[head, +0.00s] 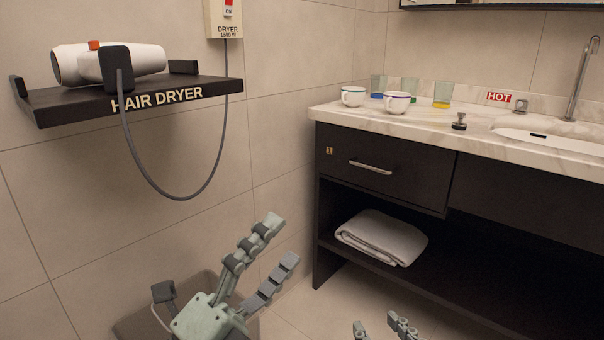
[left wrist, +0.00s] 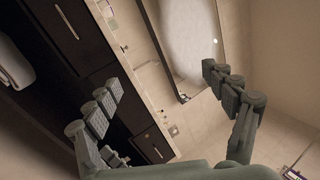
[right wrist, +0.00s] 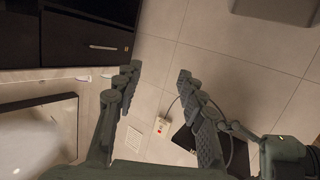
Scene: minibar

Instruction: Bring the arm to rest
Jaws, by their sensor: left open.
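My left gripper (head: 281,240) is raised in the lower middle of the head view, in front of the tiled wall and left of the vanity. Its two fingers are spread apart with nothing between them. The left wrist view shows the same open fingers (left wrist: 162,75). My right gripper (head: 377,323) shows only by its fingertips at the bottom edge of the head view; the rest is out of frame. In the right wrist view its fingers (right wrist: 157,72) stand apart and empty. Neither gripper touches anything.
A hair dryer (head: 140,64) lies on a dark wall shelf (head: 60,105), its cord looping down. The vanity (head: 375,165) stands right, with cups (head: 397,102), several glasses (head: 442,95) and a sink (head: 550,140) on top, and a folded towel (head: 382,237) below. Floor before it is clear.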

